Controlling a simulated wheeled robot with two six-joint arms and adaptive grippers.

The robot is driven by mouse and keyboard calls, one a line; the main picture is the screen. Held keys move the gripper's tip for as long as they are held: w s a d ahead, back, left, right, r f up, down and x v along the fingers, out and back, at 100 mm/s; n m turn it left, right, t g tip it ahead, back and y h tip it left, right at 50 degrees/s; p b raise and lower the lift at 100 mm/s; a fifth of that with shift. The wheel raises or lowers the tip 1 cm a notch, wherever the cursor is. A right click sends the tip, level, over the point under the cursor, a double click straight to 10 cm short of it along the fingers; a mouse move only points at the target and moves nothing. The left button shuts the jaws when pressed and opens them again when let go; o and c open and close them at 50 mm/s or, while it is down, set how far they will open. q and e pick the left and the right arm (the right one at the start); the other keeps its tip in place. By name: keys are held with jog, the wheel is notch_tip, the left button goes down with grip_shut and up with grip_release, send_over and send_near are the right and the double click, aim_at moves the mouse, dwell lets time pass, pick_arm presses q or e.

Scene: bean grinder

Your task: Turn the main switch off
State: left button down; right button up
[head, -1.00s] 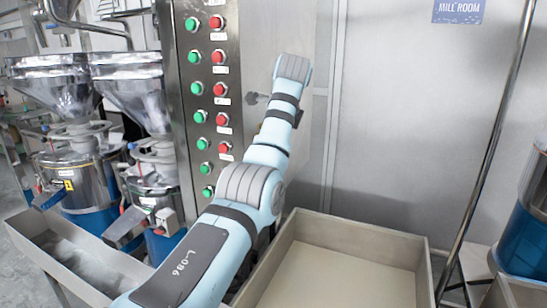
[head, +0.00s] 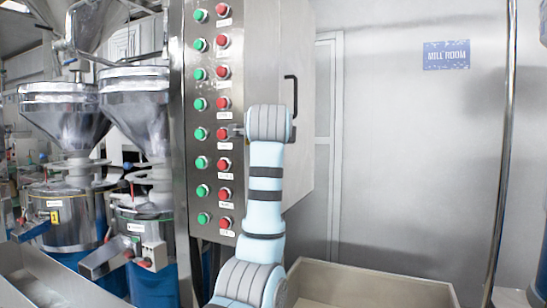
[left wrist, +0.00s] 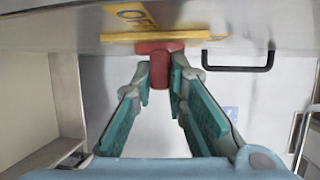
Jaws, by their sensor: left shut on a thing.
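The main switch is a red knob (left wrist: 160,68) on a yellow plate (left wrist: 205,36) fixed to the metal cabinet, seen in the left wrist view. My left gripper (left wrist: 164,78) has its teal-padded fingers on both sides of the knob, shut on it. In the head view my left arm reaches up in front of the control cabinet (head: 292,60), and a small part of the gripper (head: 237,130) shows at the left of the wrist. The switch is hidden there behind my arm. My right gripper is not in view.
Green and red push buttons (head: 223,72) run in two columns beside my gripper. A black handle (head: 293,92) sticks out of the cabinet. Metal grinders with hoppers (head: 135,95) stand at left. A beige bin (head: 370,285) lies at lower right.

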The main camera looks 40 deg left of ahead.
pick_arm(q)
jog(key=shift+f+t+b, duration=0.3)
jog(key=shift+f+b, duration=0.15)
jog(key=shift+b, duration=0.1)
jog(key=shift+r+n+t+y+b, duration=0.1)
jog(key=shift+n+t+y+b, duration=0.25)
jog(key=shift+y, duration=0.15)
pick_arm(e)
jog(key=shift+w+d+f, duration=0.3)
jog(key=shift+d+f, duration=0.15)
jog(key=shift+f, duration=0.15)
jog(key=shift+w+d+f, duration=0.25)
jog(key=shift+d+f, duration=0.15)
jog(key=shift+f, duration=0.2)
pick_arm(q)
jog(key=shift+r, duration=0.1)
jog(key=c, duration=1.6)
grip_release()
jog(key=shift+w, duration=0.15)
jog(key=v, duration=1.2)
